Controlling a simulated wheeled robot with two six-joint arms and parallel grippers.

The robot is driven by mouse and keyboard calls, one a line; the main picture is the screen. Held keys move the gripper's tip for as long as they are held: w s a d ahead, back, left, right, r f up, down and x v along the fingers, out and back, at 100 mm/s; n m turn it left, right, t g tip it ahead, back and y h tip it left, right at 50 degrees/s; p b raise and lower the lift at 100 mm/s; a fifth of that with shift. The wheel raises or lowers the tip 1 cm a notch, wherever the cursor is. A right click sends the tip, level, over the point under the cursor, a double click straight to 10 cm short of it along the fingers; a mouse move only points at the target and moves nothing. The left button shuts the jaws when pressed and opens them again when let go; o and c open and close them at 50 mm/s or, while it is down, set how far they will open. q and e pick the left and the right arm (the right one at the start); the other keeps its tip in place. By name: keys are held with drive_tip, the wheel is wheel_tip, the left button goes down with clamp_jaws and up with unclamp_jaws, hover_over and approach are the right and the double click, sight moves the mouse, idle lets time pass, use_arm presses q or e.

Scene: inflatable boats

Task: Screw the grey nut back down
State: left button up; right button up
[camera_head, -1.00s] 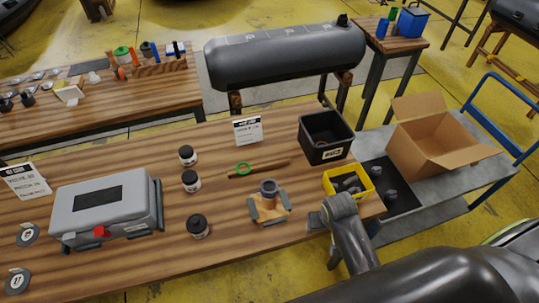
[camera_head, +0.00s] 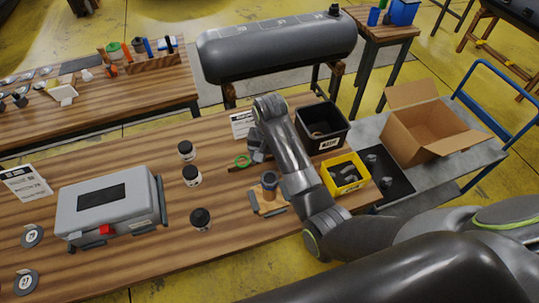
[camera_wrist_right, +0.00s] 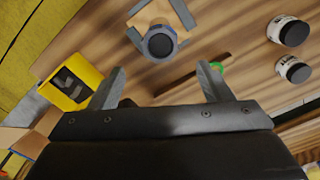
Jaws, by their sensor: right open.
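The grey nut (camera_head: 269,178) appears as the round grey top of a fitting on a wooden block (camera_head: 268,207) with grey clamp pieces, near the front of the bench. In the right wrist view the nut (camera_wrist_right: 160,43) shows from above, beyond the fingertips and roughly centred between them. Whether its thread is engaged I cannot tell. My right gripper (camera_wrist_right: 160,78) is open and empty, with its two fingers spread wide and apart from the nut. In the head view my right arm hides much of that gripper. My left gripper is not in view.
A green ring (camera_head: 242,161) lies by a dark stick behind the fitting. A yellow bin (camera_head: 345,188) and a black bin (camera_head: 330,143) stand to the right. Several dark-lidded jars (camera_head: 192,176) and a grey case (camera_head: 110,208) stand left. Bare bench lies in front.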

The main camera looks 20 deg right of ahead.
sight(270, 179)
wheel_tip(270, 179, down, 8)
drive_tip(key=shift+f+b, duration=0.25)
drive_tip(key=shift+b, duration=0.4)
drive_tip(key=c, duration=1)
drive_tip(key=shift+r+m+p, duration=0.15)
drive_tip(key=shift+m+p, duration=0.45)
drive_tip(key=shift+p, duration=0.15)
drive_tip(key=m, duration=0.3)
drive_tip(key=shift+f, duration=0.25)
drive_tip(key=shift+m, duration=0.8)
